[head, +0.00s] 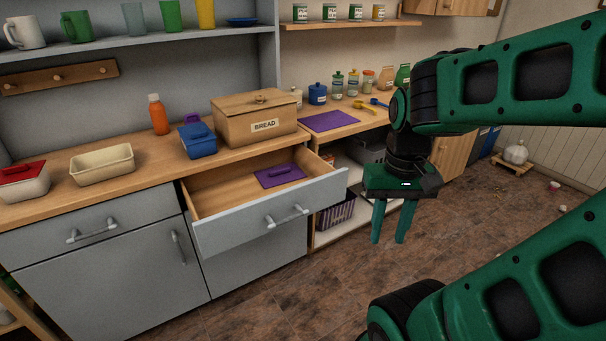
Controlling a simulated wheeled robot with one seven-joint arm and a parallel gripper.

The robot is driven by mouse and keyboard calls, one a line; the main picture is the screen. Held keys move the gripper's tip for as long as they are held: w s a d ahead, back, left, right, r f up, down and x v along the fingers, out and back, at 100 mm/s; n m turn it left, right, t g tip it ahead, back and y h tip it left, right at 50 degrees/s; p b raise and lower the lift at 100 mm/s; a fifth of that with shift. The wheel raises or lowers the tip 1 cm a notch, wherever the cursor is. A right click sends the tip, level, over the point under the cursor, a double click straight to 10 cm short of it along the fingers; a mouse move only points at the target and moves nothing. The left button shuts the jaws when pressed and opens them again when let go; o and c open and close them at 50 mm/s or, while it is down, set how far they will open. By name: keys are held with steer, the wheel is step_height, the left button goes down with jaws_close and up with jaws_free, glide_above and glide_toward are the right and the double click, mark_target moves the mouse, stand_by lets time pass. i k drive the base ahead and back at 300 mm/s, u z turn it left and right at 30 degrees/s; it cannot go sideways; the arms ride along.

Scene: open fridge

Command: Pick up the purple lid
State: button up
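The purple lid (279,175) lies flat on the floor of the open drawer (246,231), a little right of the drawer's middle. It has a small raised handle on top. My gripper (389,240) hangs to the right of the drawer, past its front right corner, with the fingers pointing down. The two fingers stand apart with a gap between them and nothing in it. The gripper does not touch the lid or the drawer.
On the counter stand a bread box (256,119), a blue container (198,141), an orange bottle (158,115), a beige dish (101,165) and a red-lidded container (23,183). A flat purple board (329,121) lies on the right counter. The space above the drawer is clear.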

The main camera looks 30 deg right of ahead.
mark_target(271, 177)
steer(key=z, duration=0.1)
steer(key=i, duration=1)
steer(key=u, duration=0.05)
